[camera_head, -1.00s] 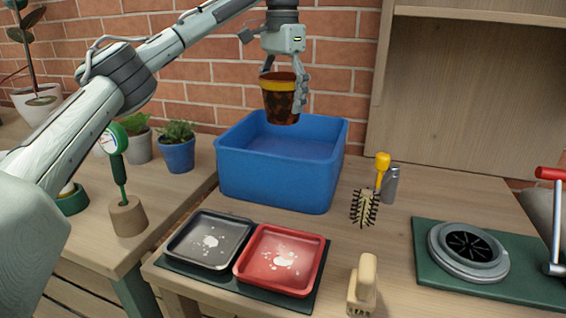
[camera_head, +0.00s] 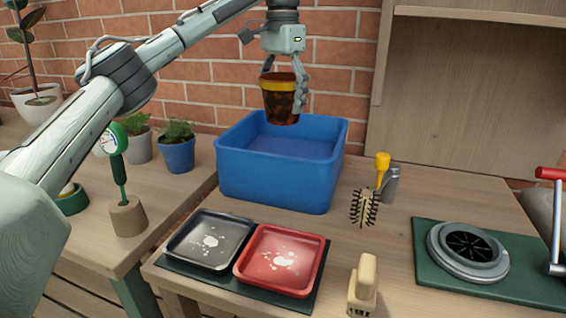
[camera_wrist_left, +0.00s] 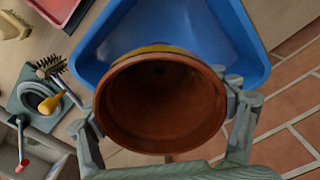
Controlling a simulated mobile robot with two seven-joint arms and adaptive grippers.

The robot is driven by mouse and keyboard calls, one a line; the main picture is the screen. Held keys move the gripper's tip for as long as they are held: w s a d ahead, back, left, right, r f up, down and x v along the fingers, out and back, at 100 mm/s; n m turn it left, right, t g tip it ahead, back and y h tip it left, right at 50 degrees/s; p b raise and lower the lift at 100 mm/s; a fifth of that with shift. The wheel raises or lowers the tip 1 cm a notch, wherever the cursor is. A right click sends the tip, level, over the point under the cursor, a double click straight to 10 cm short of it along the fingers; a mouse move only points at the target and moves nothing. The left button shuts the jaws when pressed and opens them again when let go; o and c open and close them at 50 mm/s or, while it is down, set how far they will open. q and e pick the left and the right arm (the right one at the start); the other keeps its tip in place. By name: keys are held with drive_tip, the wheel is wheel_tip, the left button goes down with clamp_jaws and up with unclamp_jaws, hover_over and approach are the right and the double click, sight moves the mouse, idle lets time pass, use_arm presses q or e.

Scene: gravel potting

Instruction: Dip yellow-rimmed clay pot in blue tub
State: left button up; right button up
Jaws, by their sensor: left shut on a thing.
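The clay pot (camera_head: 279,105) has a yellow rim band and a dark, mottled lower body. My left gripper (camera_head: 284,88) is shut on it and holds it upright above the blue tub (camera_head: 275,181), over its back part. In the left wrist view I look into the pot's open brown mouth (camera_wrist_left: 160,105), with the fingers on both sides and the blue tub (camera_wrist_left: 240,40) behind it. The pot looks empty. The tub holds a flat blue surface, perhaps water. My right gripper is not in view.
A black tray (camera_head: 209,238) and a red tray (camera_head: 281,260), both with white specks, lie in front of the tub. A brush (camera_head: 364,206), a grey metal can (camera_head: 390,184) and a wooden-handled brush (camera_head: 363,285) stand right. A brick wall (camera_head: 335,60) is close behind.

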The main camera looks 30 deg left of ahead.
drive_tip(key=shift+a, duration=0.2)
use_arm(q)
drive_tip(key=shift+r, duration=0.1)
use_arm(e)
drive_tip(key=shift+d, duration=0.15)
use_arm(q)
drive_tip(key=shift+r, duration=1.45)
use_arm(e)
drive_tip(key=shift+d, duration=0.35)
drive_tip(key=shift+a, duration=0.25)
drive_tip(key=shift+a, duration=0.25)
